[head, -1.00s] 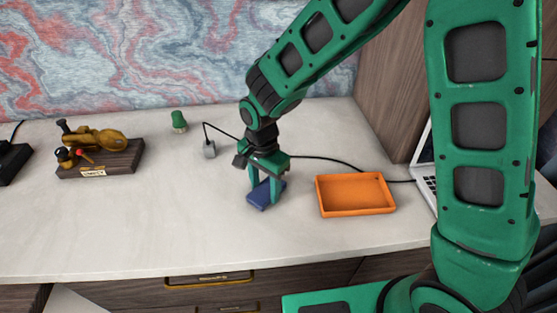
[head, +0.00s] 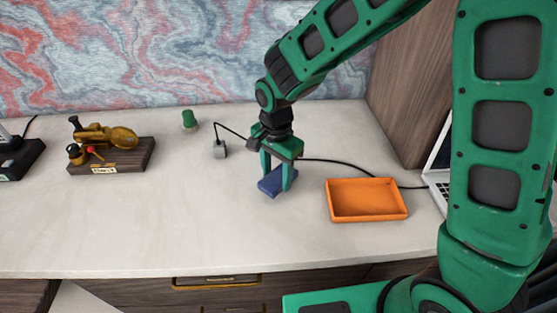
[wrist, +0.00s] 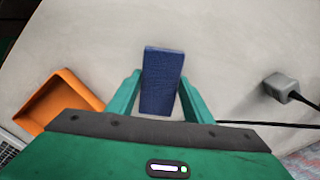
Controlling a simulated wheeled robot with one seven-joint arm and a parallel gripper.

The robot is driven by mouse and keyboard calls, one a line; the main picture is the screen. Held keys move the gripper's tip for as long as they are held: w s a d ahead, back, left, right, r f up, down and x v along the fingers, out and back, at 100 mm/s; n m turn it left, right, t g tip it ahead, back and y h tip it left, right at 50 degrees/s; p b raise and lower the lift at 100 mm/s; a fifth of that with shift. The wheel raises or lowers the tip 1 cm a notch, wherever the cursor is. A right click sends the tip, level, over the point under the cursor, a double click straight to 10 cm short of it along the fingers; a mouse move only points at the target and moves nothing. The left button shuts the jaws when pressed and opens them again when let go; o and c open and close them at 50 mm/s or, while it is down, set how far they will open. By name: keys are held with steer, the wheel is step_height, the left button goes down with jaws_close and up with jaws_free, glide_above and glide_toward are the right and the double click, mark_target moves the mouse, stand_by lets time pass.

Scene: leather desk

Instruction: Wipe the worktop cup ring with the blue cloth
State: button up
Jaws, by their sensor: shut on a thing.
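The blue cloth (head: 271,184) is a small, flat-faced dark blue block shape, in the middle of the worktop (head: 140,220) in the head view. My gripper (head: 277,180) points down, shut on the blue cloth with one green finger on each side. In the wrist view the cloth (wrist: 162,75) shows between the two fingers (wrist: 158,92). I cannot tell whether the cloth touches the worktop. No cup ring can be made out on the pale worktop in either view.
An orange tray (head: 366,216) stands just right of my gripper. A grey block with a black cable (head: 220,150) and a green brush-like item (head: 189,120) are behind left. A wooden stand with a brass object (head: 115,158) is left. A laptop (head: 438,180) is right. The front-left worktop is clear.

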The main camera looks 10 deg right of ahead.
mark_target(274, 178)
steer(key=shift+s+a+r, duration=0.1)
steer(key=shift+a+r, duration=0.2)
steer(key=shift+r, duration=0.35)
steer(key=shift+s+a+r, duration=0.1)
steer(key=shift+a+r, duration=0.15)
steer(key=shift+r, duration=0.35)
steer(key=shift+w+d+r, duration=0.1)
steer(key=shift+r, duration=1.15)
steer(key=shift+w, duration=0.1)
